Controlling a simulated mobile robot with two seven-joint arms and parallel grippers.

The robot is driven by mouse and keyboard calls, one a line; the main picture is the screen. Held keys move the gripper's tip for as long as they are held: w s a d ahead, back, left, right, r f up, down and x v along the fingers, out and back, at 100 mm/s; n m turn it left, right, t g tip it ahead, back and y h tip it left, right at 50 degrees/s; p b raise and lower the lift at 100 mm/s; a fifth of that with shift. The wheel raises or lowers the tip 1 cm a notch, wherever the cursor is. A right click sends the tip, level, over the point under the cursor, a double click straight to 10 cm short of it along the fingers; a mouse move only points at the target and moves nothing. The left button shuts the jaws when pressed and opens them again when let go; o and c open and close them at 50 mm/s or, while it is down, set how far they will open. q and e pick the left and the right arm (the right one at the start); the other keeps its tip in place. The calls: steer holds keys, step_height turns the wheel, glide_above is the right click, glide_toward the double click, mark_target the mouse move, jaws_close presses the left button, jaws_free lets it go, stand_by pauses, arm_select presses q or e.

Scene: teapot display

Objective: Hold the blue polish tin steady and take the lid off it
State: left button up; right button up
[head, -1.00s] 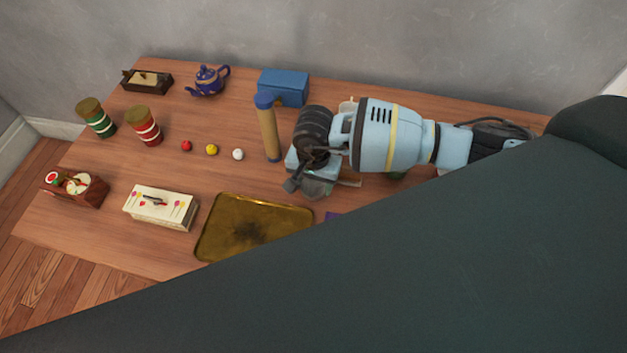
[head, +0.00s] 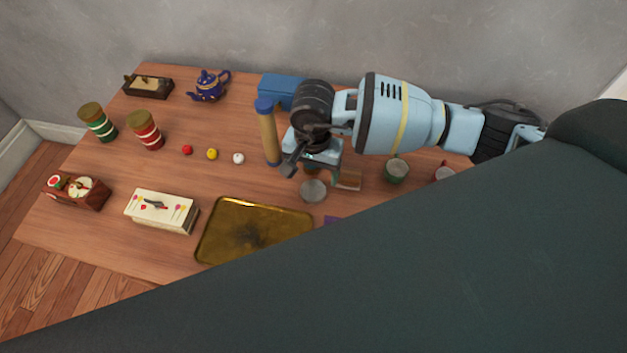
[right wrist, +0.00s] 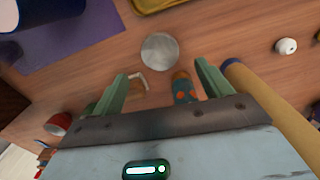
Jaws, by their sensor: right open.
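A flat grey round disc (head: 313,190) lies on the table just below my right gripper (head: 312,170); I cannot tell for certain that it is the tin's lid. The disc (right wrist: 160,52) also shows in the right wrist view, beyond the fingertips and apart from them. My right gripper (right wrist: 162,72) is open with nothing between its fingers. A dark blue round-sided thing (right wrist: 50,12), perhaps the polish tin, is cut off at the top left of that view, over a purple mat (right wrist: 85,40). My left gripper is not in view.
A blue-capped tan cylinder (head: 268,135) stands left of my right gripper. A small blue thing with orange spots (right wrist: 183,90) sits close below the fingers. A brass tray (head: 250,232) and a green mug (head: 396,171) are nearby. A large dark shape hides the front right.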

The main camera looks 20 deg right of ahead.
step_height(320, 180, up, 5)
steer(key=shift+r, duration=0.1)
steer(key=shift+s, duration=0.1)
stand_by(0.5)
